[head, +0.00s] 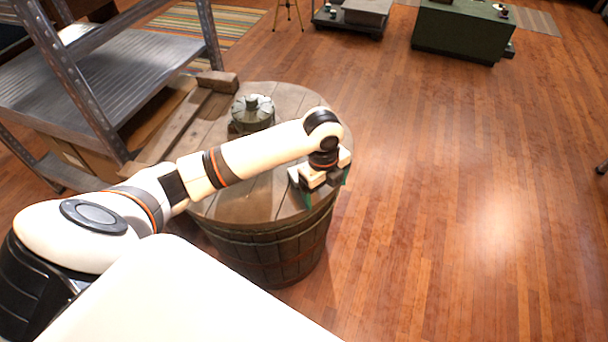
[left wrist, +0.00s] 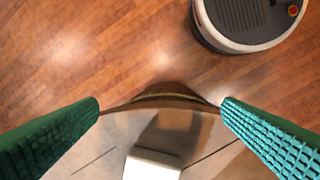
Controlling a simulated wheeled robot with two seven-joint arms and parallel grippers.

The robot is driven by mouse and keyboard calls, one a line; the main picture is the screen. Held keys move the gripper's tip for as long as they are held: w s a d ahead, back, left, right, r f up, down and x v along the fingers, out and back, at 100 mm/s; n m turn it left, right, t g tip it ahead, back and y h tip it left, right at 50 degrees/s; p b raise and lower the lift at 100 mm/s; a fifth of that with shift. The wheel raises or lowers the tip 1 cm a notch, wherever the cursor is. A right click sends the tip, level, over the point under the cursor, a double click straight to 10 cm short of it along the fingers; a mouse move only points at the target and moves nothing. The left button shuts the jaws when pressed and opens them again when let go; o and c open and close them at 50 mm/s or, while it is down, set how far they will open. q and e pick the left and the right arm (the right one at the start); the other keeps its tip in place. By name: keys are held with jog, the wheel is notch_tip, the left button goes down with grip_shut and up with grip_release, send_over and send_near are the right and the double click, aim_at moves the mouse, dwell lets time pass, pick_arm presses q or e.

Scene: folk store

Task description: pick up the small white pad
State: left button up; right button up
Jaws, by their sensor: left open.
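The small white pad (left wrist: 152,164) lies on the round wooden barrel top (left wrist: 95,158) at the bottom middle of the left wrist view, partly cut off by the frame's edge. In the head view I cannot tell the pad apart from my white hand. My left gripper (head: 325,190) is over the near right edge of the barrel top (head: 245,205). In the left wrist view its green fingers (left wrist: 160,104) are wide apart with nothing between the tips. The pad shows below the line between the fingertips, apart from both fingers. My right gripper is not in view.
A lidded glass dish (head: 252,113) stands on the barrel top behind my left forearm. A metal shelf (head: 110,75) stands at left. The wooden floor (head: 450,190) to the right is clear.

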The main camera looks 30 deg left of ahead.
pick_arm(q)
jog(key=w+a+r+m, duration=0.3)
jog(key=w+a+r, duration=0.35)
jog(key=a, duration=0.35)
jog(key=shift+g+y, duration=0.4)
jog(key=f, duration=0.4)
jog(key=s+f, duration=0.1)
jog(key=f, duration=0.1)
jog(key=shift+d, duration=0.1)
jog(key=f, duration=0.5)
jog(key=shift+s+f, duration=0.1)
jog(key=shift+s, duration=0.15)
